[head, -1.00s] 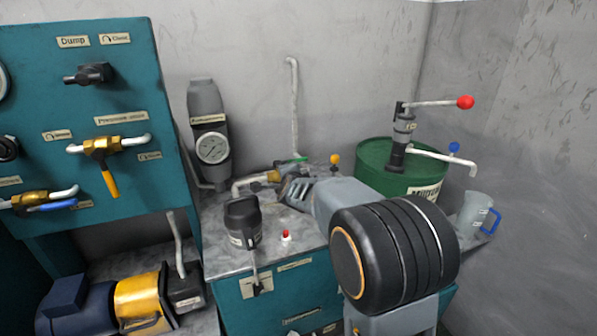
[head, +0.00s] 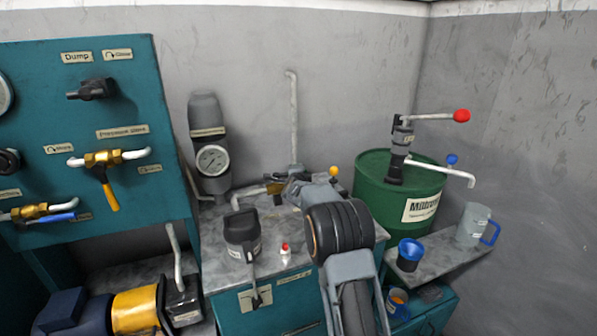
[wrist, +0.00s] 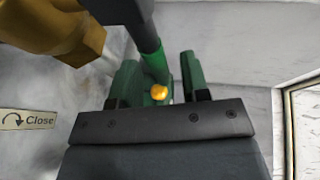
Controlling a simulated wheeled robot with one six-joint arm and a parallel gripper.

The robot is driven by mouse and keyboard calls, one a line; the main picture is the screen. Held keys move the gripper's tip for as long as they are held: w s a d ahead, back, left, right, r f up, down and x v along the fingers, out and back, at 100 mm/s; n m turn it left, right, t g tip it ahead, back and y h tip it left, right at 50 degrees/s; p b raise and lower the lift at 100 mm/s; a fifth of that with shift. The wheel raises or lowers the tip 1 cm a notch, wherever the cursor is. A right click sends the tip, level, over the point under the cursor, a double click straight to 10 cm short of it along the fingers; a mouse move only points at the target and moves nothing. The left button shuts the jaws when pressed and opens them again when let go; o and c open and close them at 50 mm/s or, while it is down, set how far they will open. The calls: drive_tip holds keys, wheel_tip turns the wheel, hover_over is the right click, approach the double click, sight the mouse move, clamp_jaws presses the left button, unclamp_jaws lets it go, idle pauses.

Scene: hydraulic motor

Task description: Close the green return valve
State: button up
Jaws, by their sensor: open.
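The return valve's brass body (head: 275,187) sits on the pipe at the back of the bench in the head view. It shows large at the upper left of the wrist view (wrist: 55,28). Its green handle (wrist: 150,62) slants down from a dark stem in the wrist view, and my gripper hides it in the head view. My gripper (wrist: 160,78) is open, with one finger on each side of the handle's lower part. The handle lies nearer the left finger; I cannot tell whether they touch. A "Close" arrow label (wrist: 28,120) shows at the left.
A gauge (head: 212,160) and a vertical pipe (head: 293,118) stand behind the bench. A black-topped device (head: 242,232) and a small red-topped part (head: 285,250) stand in front. A green drum (head: 372,190) with a hand pump is right of my arm. A yellow ball (head: 333,171) is near my wrist.

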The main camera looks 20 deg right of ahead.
drive_tip(key=shift+w+d+f, duration=0.15)
drive_tip(key=shift+w+d, duration=0.15)
drive_tip(key=shift+w, duration=0.35)
clamp_jaws()
